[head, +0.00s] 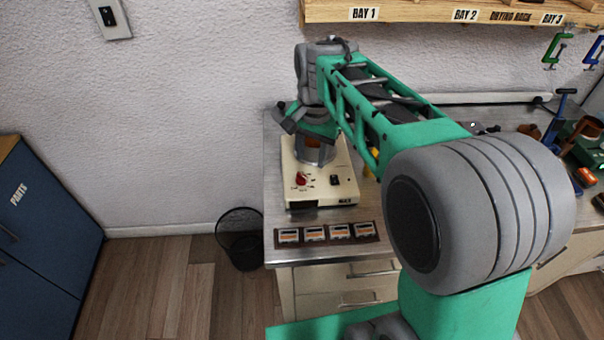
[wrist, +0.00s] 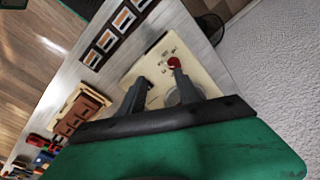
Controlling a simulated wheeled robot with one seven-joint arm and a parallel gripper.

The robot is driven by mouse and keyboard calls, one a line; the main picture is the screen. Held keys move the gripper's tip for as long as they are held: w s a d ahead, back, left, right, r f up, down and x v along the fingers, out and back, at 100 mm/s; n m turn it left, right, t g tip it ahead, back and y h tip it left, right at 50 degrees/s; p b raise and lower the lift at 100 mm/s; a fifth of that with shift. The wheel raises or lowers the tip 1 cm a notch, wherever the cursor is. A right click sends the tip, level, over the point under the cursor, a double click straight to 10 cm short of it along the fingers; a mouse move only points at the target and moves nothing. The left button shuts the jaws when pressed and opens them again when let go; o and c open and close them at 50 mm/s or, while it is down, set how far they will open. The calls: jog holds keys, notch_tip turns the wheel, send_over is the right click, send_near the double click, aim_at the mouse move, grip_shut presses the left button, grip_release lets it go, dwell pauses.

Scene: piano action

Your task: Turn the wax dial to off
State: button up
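The wax dial is a small red knob (head: 301,179) on the top of a cream wax warmer (head: 322,192) labelled WAX. Its markings are too small to read, so its setting cannot be told. In the wrist view the red dial (wrist: 174,63) shows by the tip of the right-hand finger; whether they touch cannot be told. My gripper (wrist: 158,74) is open and empty, its two dark fingers spread over the warmer's cream top (wrist: 155,66). In the head view my wrist is above the metal pot (head: 315,154), behind the dial, and the fingertips are hard to make out.
A black switch (head: 334,180) sits right of the dial. A strip of several small cards (head: 327,235) lies at the bench's front edge. A shelf (head: 420,12) hangs above. Clamps and tools (head: 585,145) crowd the right. A bin (head: 240,240) stands on the floor, left of the bench.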

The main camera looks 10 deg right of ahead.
aim_at(302, 175)
jog(key=shift+o, duration=1)
jog(key=w+f+m, duration=0.1)
jog(key=w+f, duration=0.1)
jog(key=w+a+f+m+g, duration=0.1)
jog(key=w+f+m, duration=0.1)
jog(key=w, duration=0.1)
jog(key=shift+a, duration=0.2)
notch_tip(302, 175, down, 8)
jog(key=shift+r+p, duration=0.15)
jog(key=shift+p, duration=0.55)
jog(key=shift+c, duration=0.4)
grip_shut()
